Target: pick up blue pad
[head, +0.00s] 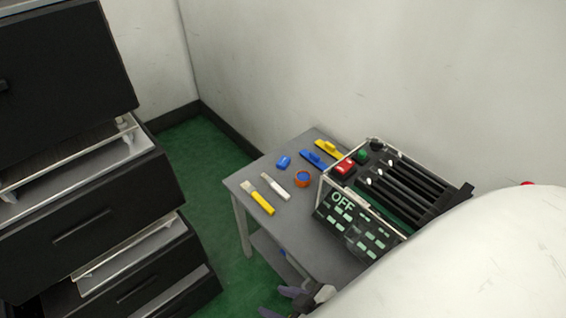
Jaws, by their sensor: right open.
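A small blue block (284,161), which looks like the blue pad, lies on the left back part of the grey table (244,178). A blue piece with a raised handle (312,159) lies to its right, next to the fixture. My right gripper (279,302) shows at the bottom edge, in front of the table and well apart from the blue pad. It is open with nothing seen between its fingers. My left gripper is not in view.
Close to the pad are an orange-rimmed round piece (302,179), a white-handled tool (275,186), a yellow-handled brush (258,197) and a yellow handled piece (329,149). A black lever fixture (354,238) marked OFF fills the table's right. Open black drawers (90,215) stand left.

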